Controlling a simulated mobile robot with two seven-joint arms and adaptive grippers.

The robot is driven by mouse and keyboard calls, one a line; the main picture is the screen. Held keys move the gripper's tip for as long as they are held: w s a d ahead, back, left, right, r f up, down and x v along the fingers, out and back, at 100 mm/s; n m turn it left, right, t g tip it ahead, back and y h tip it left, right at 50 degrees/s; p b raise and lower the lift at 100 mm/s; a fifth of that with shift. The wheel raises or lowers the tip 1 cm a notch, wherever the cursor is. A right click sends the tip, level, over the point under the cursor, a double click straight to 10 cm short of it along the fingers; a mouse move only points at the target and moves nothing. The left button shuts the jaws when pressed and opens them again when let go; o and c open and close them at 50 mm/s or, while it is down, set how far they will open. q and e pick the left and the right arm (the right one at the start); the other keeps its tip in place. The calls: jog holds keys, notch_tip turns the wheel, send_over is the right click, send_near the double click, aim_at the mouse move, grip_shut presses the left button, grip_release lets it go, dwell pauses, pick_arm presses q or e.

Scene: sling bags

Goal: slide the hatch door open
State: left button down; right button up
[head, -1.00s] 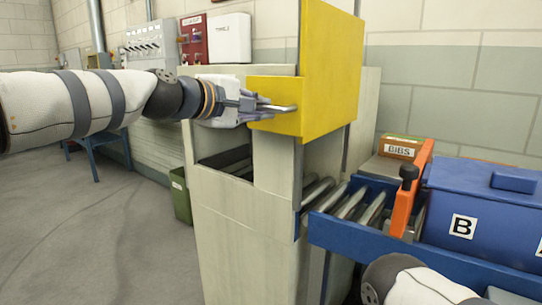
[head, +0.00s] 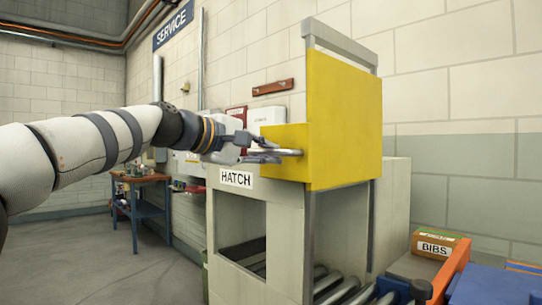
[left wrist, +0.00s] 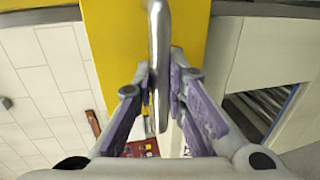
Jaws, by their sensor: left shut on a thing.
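The yellow hatch door (head: 345,120) stands raised in its grey frame (head: 342,45), above a box labelled HATCH (head: 236,179). Its metal bar handle (head: 291,152) sticks out at the door's lower left. My left gripper (head: 268,154) is shut on this handle. In the left wrist view the handle (left wrist: 160,45) runs between the two fingers (left wrist: 161,88), with the yellow door (left wrist: 120,35) behind it. Below the door, the hatch opening (head: 340,235) shows, with metal rollers (head: 345,288) inside. My right gripper is not in view.
A blue-legged bench (head: 140,195) stands at the back left. Floor to the left is clear.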

pick_arm(q)
jog(key=shift+f, duration=0.1)
jog(key=c, duration=1.9)
grip_release()
jog(key=o, duration=0.3)
jog(key=shift+w+d+f, duration=0.1)
jog(key=shift+w, duration=0.15)
jog(key=shift+s, duration=0.1)
jog(key=shift+a, duration=0.2)
jog(key=v, duration=1.1)
jog(key=shift+s+a, duration=0.25)
jog(key=shift+s, duration=0.05)
